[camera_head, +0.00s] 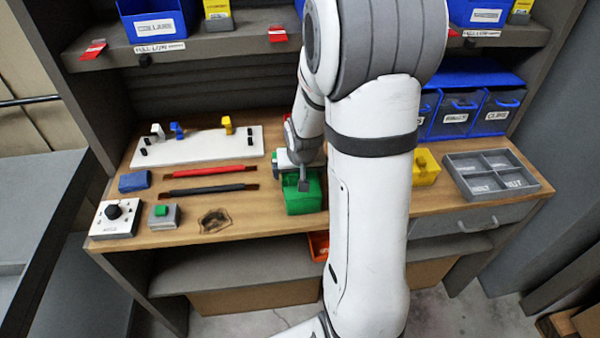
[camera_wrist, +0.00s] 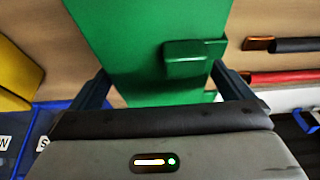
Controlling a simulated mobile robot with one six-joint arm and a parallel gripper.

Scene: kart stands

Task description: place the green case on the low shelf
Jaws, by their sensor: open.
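The green case (camera_head: 303,197) stands on the wooden bench top, near its front edge, partly hidden by my gripper and arm. My gripper (camera_head: 297,172) is above the case. In the wrist view the case (camera_wrist: 140,45) fills the middle, with a raised green latch or handle block on it. The open fingers of my gripper (camera_wrist: 160,92) lie on either side of the case; I cannot tell whether they touch it. The low shelf (camera_head: 235,265) is the grey board under the bench top, and my arm hides part of it.
Red and black rods (camera_head: 210,172), a white peg board (camera_head: 197,147) and a control box (camera_head: 117,218) lie left of the case. A yellow case (camera_head: 426,167) and a grey divided tray (camera_head: 470,185) are to the right. An orange bin (camera_head: 318,246) sits below the bench top.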

